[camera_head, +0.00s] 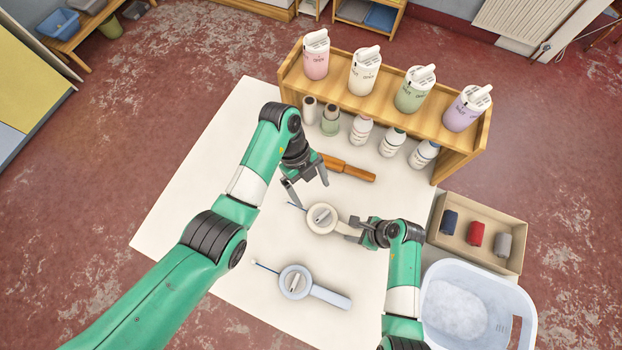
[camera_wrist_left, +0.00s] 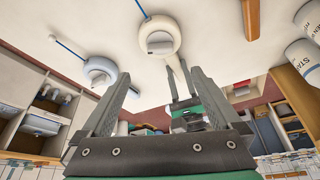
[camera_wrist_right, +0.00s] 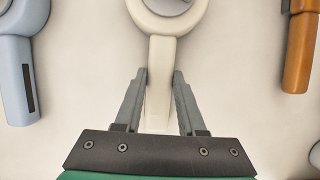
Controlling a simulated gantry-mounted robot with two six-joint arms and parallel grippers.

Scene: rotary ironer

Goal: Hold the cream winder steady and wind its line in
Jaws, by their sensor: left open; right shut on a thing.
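The cream winder (camera_head: 322,219) lies on the white table (camera_head: 230,150), with its round drum and grey crank knob facing up. A short line with a dark end (camera_head: 296,206) sticks out from its left side; in the left wrist view the line (camera_wrist_left: 142,10) shows as blue. My right gripper (camera_head: 357,231) is shut on the winder's handle, which also shows in the right wrist view (camera_wrist_right: 160,75). My left gripper (camera_head: 308,194) is open and empty, just above and left of the drum in the head view. The winder's drum is partly cut off in the right wrist view (camera_wrist_right: 170,12).
A blue winder (camera_head: 296,283) lies nearer the front. An orange-handled tool (camera_head: 348,169) lies behind the cream winder. A wooden shelf (camera_head: 400,118) with several bottles stands at the back. A cardboard box (camera_head: 502,240) and a white tub (camera_head: 520,335) are at the right.

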